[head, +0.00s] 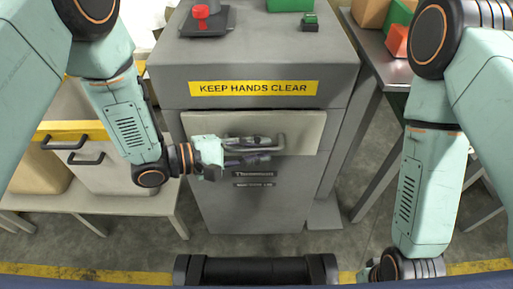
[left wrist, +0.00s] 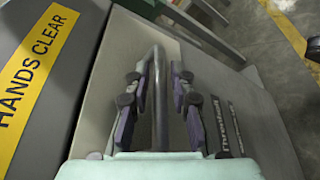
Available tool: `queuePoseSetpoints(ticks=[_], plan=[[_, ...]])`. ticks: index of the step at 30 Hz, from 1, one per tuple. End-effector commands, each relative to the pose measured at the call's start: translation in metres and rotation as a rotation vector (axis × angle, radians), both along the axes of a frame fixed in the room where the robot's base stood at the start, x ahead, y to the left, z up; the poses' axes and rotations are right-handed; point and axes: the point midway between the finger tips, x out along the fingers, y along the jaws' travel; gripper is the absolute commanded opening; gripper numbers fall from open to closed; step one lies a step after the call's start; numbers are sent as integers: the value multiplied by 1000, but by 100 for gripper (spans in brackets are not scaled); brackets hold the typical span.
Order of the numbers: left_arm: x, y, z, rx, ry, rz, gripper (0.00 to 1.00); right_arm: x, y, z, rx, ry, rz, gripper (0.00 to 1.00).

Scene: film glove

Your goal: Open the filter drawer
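The filter drawer (head: 305,130) has a pale grey front under the yellow KEEP HANDS CLEAR label on the grey machine. It looks shut or nearly so; I cannot tell exactly. Its bar handle (head: 282,144) shows just past my left fingers. My left gripper (head: 258,148) reaches it from the left. In the left wrist view the handle (left wrist: 160,95) runs between the two dark fingers of the left gripper (left wrist: 160,88), with a gap visible on each side.
The machine's grey top (head: 255,50) carries a red knob (head: 201,12) and green items. A bench with a drawer unit (head: 110,165) stands left. A metal table (head: 375,45) with coloured boxes stands right. Open floor lies in front of the machine.

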Motion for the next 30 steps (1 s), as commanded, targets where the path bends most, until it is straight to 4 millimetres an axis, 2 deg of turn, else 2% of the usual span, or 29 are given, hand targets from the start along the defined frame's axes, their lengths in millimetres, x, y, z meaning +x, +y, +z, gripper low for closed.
queuePoseSetpoints(ticks=[1, 7, 30], plan=[[0, 0, 0, 0, 0, 0, 16, 0, 0, 0, 0, 0, 0, 40], [0, 0, 0, 0, 0, 0, 0, 0, 0, 0, 0, 0, 0, 40], [-2, 0, 0, 0, 1, 0, 0, 0, 0, 3, 0, 0, 0, 40]])
